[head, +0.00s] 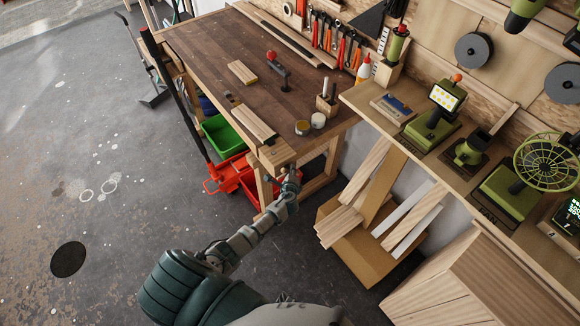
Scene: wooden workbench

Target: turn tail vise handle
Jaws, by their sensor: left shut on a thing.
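The tail vise (275,155) is a pale wooden block at the near right end of the dark-topped workbench (215,60). My left gripper (289,176) is at the outer face of this block, just below the bench top level. It is shut on the tail vise handle (284,171), which is mostly hidden by the fingers and very small here. I cannot tell the handle's angle. My right gripper is not in view.
Green (224,137) and red bins sit under the bench. A cardboard box (370,262) with wood offcuts stands right of my left arm. A shelf with green devices runs along the right. The grey floor at left is mostly clear.

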